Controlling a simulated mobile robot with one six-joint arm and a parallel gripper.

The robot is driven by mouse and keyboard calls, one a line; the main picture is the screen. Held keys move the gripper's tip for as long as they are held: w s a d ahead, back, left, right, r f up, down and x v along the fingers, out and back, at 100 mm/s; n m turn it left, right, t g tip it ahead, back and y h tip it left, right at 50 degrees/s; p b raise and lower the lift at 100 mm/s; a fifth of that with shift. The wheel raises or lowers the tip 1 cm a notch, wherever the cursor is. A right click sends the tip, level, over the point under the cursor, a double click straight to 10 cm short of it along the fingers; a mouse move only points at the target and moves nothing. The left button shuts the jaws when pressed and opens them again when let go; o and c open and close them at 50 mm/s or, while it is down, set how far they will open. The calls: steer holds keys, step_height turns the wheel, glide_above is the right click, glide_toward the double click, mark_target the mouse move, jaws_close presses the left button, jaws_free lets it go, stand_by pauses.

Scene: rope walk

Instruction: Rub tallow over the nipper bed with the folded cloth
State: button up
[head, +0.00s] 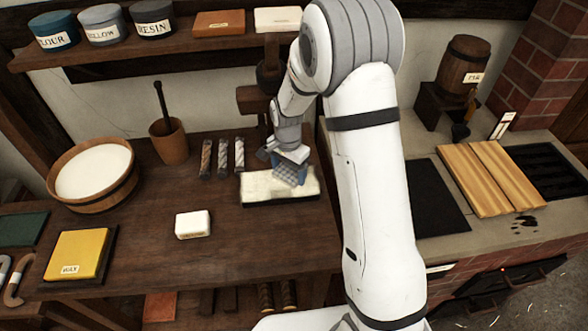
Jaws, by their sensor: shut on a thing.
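My gripper (290,153) is shut on a folded blue-and-grey checked cloth (289,173). It holds the cloth over the right-of-middle part of a long cream-topped block (258,189), which looks like the nipper bed. The cloth's lower edge appears to be at the cream surface; I cannot tell whether it presses on it. The bed's top looks mottled, pale yellow and white. A white block with a small unreadable label (193,225) lies on the bench to the left and front. A grey pot whose label partly reads "LLOW" (100,24) stands on the shelf.
A round wooden tub (72,200) of white stuff stands at left, with a yellow wax block (77,255) in front. A pestle cup (168,143) and several small rope samples (222,158) stand behind. A brick stove counter (450,225) is at right.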

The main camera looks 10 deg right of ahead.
mark_target(266, 190)
steer(key=shift+a+b, duration=0.35)
steer(key=shift+a, duration=3.15)
steer(key=shift+s+r, duration=0.1)
steer(key=shift+s, duration=0.8)
steer(key=shift+d+f+b, duration=0.2)
steer(key=shift+d+b, duration=0.65)
steer(key=shift+d, duration=3.35)
steer(key=shift+d+r, duration=0.2)
steer(key=shift+d, duration=3.1)
steer(key=shift+s+f+b, duration=0.1)
steer(key=shift+s+b, duration=0.4)
steer(key=shift+s, duration=0.4)
steer(key=shift+a+f, duration=0.1)
steer(key=shift+a, duration=2)
steer(key=shift+a+r, duration=0.2)
steer(key=shift+a, duration=3.3)
steer(key=shift+a+f+b, duration=0.1)
steer(key=shift+a+b, duration=0.25)
steer(key=shift+a, duration=1.55)
steer(key=shift+r+p, duration=1.9)
steer(key=shift+r, duration=1.15)
